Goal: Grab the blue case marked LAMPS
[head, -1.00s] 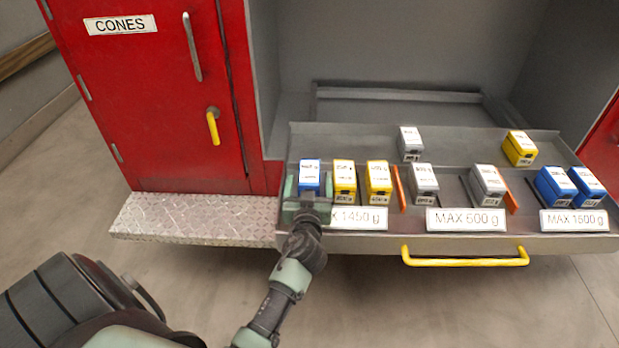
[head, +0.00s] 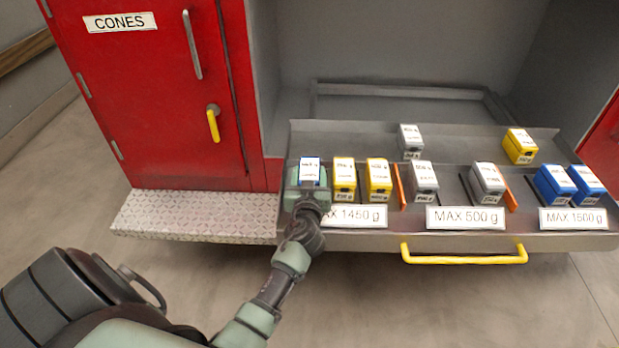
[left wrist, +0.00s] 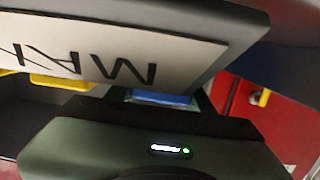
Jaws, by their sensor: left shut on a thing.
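A blue case (head: 309,171) with a white top label stands in the left part of the tray; the label's print is too small to read. My left gripper (head: 308,185) is shut on this case from the front and hides its front face. In the left wrist view a strip of the blue case (left wrist: 160,98) shows between the fingers, partly covered by the gripper body. Two other blue cases (head: 554,184) (head: 586,184) stand together at the tray's right end. Their labels are also unreadable. My right gripper is not in view.
Yellow cases (head: 344,178) stand close to the right of the held case. Grey cases (head: 424,181), another yellow case (head: 520,146) and orange dividers (head: 399,187) share the tray. A yellow handle (head: 464,260) projects in front. The red CONES door (head: 150,90) is at left.

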